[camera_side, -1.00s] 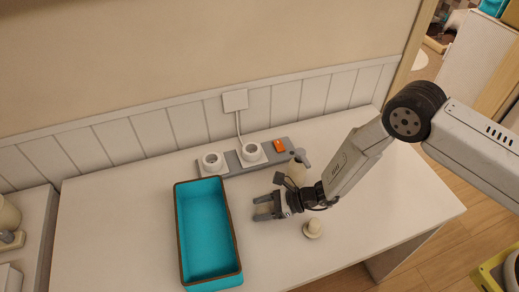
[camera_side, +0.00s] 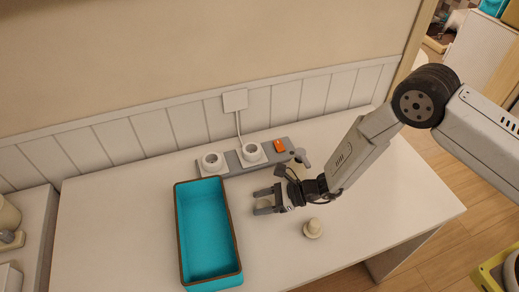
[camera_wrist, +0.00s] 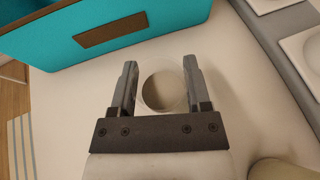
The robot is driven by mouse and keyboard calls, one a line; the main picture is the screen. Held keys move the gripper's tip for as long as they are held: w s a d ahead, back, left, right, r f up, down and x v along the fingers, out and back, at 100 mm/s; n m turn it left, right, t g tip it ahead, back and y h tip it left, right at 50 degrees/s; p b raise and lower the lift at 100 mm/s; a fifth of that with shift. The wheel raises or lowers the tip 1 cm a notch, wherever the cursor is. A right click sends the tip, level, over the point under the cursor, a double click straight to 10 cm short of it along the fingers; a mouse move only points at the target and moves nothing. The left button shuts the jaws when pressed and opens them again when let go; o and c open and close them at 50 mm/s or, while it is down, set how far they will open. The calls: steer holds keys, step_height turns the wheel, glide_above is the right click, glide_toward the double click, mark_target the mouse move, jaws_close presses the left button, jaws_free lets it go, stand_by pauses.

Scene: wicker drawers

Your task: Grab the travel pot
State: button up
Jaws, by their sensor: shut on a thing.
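The travel pot appears to be the small round pale pot (camera_wrist: 163,88) between my gripper's fingers in the wrist view. It is seen from above, with a clear-looking rim and a beige inside. My gripper (camera_wrist: 161,85) is shut on its sides, one grey finger on each side. In the side view my gripper (camera_side: 257,202) is low over the white table, right of the teal bin. The pot (camera_side: 266,203) shows only as a small pale patch between the fingers there. I cannot tell whether its base touches the table.
A teal bin (camera_side: 178,235) with a dark rim stands just left. A grey power strip (camera_side: 233,163) with white sockets and an orange switch (camera_side: 279,146) lies behind. A small cream knobbed object (camera_side: 313,229) stands in front.

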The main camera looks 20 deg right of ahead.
steer(key=s+d+r, duration=0.7)
steer(key=s+r, duration=0.2)
steer(key=s, duration=0.3)
steer(key=shift+d+r, duration=0.15)
steer(key=shift+r, duration=0.15)
stand_by(0.5)
